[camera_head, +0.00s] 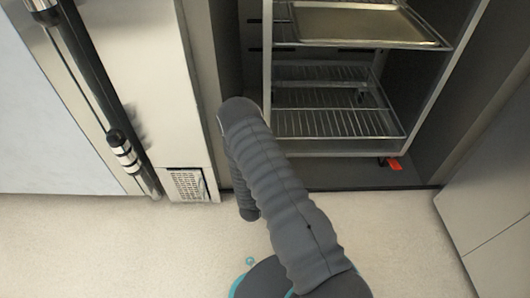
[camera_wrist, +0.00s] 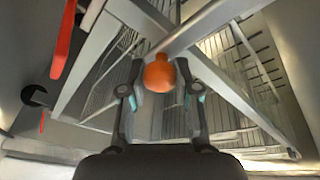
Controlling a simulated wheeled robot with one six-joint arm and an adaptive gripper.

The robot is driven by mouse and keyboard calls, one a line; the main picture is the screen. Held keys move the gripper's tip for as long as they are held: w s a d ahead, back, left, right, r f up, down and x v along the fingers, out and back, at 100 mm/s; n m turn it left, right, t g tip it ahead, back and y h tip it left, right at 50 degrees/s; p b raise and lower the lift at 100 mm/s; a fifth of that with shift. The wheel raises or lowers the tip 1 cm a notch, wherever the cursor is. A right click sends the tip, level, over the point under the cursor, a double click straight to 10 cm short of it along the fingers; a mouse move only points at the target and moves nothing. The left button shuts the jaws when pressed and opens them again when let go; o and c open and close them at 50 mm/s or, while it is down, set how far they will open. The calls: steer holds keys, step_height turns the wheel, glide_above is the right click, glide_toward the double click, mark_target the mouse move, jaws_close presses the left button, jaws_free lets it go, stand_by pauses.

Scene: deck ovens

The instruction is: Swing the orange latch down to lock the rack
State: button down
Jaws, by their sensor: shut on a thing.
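The orange latch (camera_wrist: 158,75) shows in the wrist view as a rounded orange knob with a narrow neck, in front of grey metal bars. My gripper (camera_wrist: 159,88) is shut on it, with one finger on each side of the knob. The rack (camera_head: 338,147) stands inside a dark oven opening in the head view, with wire shelves and a metal tray (camera_head: 360,22) on an upper level. In the head view my arm reaches up toward the opening's left side, and neither my gripper nor the latch can be made out there.
A red-orange piece (camera_head: 395,164) sits low under the rack's right side. A long red bar (camera_wrist: 63,38) shows at upper left in the wrist view. A dark vertical handle (camera_head: 92,65) is on the panel at left. The pale floor (camera_head: 400,235) in front is clear.

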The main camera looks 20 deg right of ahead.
steer(key=shift+d+f, duration=0.1)
steer(key=shift+d, duration=0.15)
steer(key=c, duration=1.1)
jaws_free()
steer(key=shift+d, duration=0.1)
steer(key=shift+a, duration=0.2)
steer(key=shift+a, duration=0.1)
steer(key=shift+s+a, duration=0.1)
steer(key=v, duration=1.1)
steer(key=shift+s+a, duration=0.2)
steer(key=shift+s, duration=0.1)
steer(key=shift+s+d, duration=0.1)
